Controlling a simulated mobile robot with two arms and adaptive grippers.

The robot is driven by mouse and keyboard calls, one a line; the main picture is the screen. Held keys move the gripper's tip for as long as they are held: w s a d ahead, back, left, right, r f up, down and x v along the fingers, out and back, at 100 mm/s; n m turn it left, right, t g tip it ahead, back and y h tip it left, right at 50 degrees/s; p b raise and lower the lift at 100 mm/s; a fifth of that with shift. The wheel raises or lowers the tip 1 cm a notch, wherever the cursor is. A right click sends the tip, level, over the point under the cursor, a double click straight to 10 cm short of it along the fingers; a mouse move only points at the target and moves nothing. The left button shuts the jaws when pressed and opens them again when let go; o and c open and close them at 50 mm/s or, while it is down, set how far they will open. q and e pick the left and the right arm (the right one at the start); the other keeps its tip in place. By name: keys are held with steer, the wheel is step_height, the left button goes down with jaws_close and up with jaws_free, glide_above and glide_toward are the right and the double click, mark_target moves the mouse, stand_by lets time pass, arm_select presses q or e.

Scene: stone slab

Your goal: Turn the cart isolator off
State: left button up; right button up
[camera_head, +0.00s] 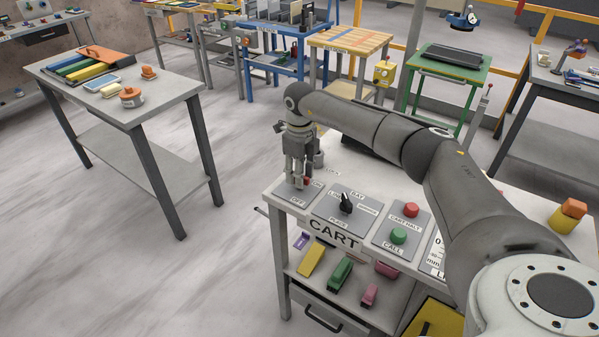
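The cart isolator is a grey panel (290,198) at the left end of the cart top, with OFF and ON lettering. A small red part (306,181) shows on it behind my fingers. My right gripper (298,184) points down directly over this panel, its fingertips at or just above the red part. The fingers hide most of the switch, so its position and any contact are unclear. I cannot tell whether the fingers are closed on it. My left gripper is not in view.
Beside it on the cart are a black rotary selector (346,203), a red button (411,209) and a green button (398,236). A CART sign (334,235) hangs at the front edge. Coloured blocks lie on the shelf below. A grey table (178,104) stands left, with clear floor between.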

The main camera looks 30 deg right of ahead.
step_height(320, 180, up, 12)
stand_by(0.5)
stand_by(0.3)
